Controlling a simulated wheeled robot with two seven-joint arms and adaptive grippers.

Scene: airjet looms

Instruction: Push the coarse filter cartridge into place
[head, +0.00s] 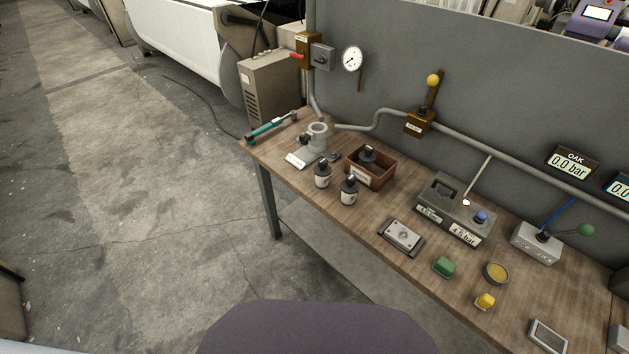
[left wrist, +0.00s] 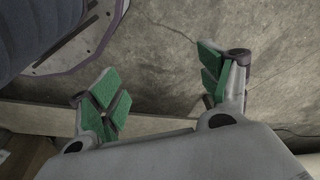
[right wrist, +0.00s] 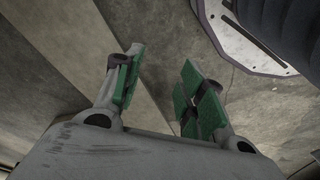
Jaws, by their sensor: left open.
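Two dark-capped cartridges with pale labels stand upright on the bench in the head view, one (head: 322,176) left of the other (head: 349,192). A third dark cartridge (head: 368,154) is in a brown bin (head: 379,182) behind them. I cannot tell which one is the coarse cartridge. A grey round holder (head: 317,137) with an open top stands on a plate to their left. My left gripper (left wrist: 160,85) is open and empty above the floor. My right gripper (right wrist: 160,88) is open and empty too. Neither gripper shows in the head view.
The wooden bench (head: 290,170) carries a teal-handled tool (head: 268,127), a grey pressure box (head: 446,211), a metal plate (head: 401,236), green (head: 445,267) and yellow (head: 485,301) buttons. A pipe and gauge (head: 352,59) are on the grey panel behind. Open floor lies left.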

